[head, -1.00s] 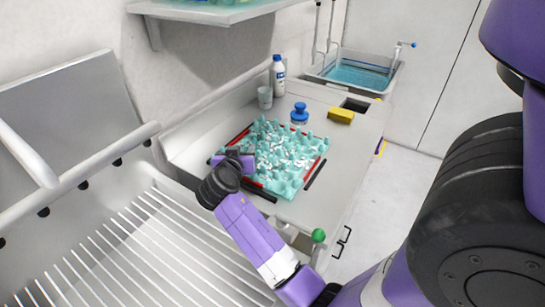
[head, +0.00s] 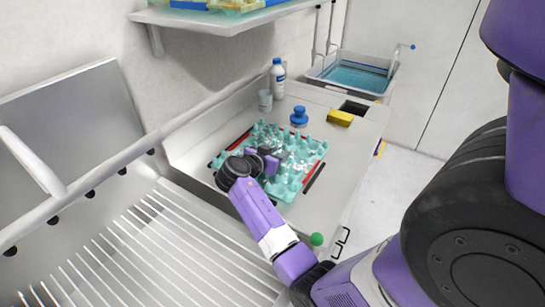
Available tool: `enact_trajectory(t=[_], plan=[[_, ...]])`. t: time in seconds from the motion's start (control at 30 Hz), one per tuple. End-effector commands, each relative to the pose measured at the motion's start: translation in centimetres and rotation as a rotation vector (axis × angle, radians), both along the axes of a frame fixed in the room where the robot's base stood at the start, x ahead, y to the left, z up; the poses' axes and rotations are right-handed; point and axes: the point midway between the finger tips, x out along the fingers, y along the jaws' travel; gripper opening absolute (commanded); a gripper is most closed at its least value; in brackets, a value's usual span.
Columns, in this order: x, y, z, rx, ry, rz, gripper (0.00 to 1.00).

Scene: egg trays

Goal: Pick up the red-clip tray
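A teal egg tray (head: 290,188) lies flat on the white counter, with rows of pointed posts. Red and black strips show along its left edge, and a red clip (head: 312,174) shows at its right edge. My gripper (head: 263,158) is over the left-middle part of the tray, reaching in from the front left. Its two purple fingers look apart, with nothing clearly between them. My gripper and wrist hide the tray's near left part. I cannot tell whether the fingers touch the tray.
Behind the tray stand a clear cup (head: 265,101), a white bottle (head: 278,78), a blue-capped jar (head: 299,116) and a yellow sponge (head: 340,118). A sink basin (head: 352,75) is at the back. A slatted metal rack (head: 130,245) fills the front left. A shelf (head: 225,20) overhangs the back left.

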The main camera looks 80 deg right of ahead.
Motion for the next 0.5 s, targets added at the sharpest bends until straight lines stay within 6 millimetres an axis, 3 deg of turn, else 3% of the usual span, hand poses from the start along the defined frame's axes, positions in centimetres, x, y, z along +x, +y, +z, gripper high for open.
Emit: enact_trajectory(t=[0.27, 0.5], plan=[[-0.13, -0.39, -0.24, 0.000, 0.000, 0.001, 0.39], [-0.12, -0.37, -0.22, 0.000, 0.000, 0.001, 0.00]])
